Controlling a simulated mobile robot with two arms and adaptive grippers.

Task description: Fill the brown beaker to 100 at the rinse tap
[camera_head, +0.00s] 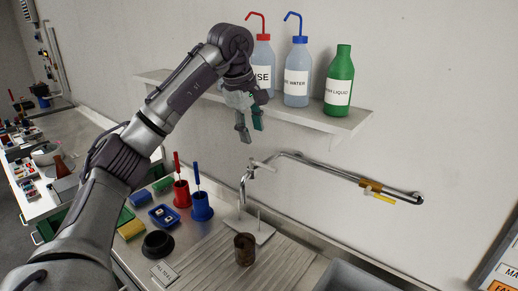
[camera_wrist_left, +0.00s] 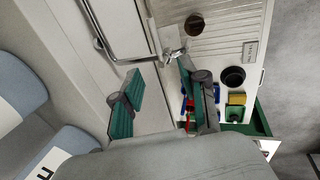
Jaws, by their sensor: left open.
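The brown beaker (camera_head: 245,250) stands upright on the ribbed drainboard (camera_head: 205,262), below and in front of the rinse tap (camera_head: 243,185). Its contents cannot be made out. In the left wrist view the beaker (camera_wrist_left: 195,24) shows at the top, near the tap (camera_wrist_left: 173,55). A long metal pipe (camera_head: 330,172) with a yellow lever (camera_head: 383,198) runs along the wall to the right. My left gripper (camera_head: 249,126) hangs high in front of the shelf, well above the beaker and tap. Its green fingers are apart and empty in the left wrist view (camera_wrist_left: 160,98). My right gripper is out of view.
A wall shelf (camera_head: 345,124) holds a red-capped bottle (camera_head: 263,62), a blue-capped bottle (camera_head: 297,80) and a green bottle (camera_head: 339,82). Red (camera_head: 182,193) and blue (camera_head: 202,206) cups with brushes and a black cup (camera_head: 158,246) stand left of the beaker. A sink (camera_head: 350,277) lies right.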

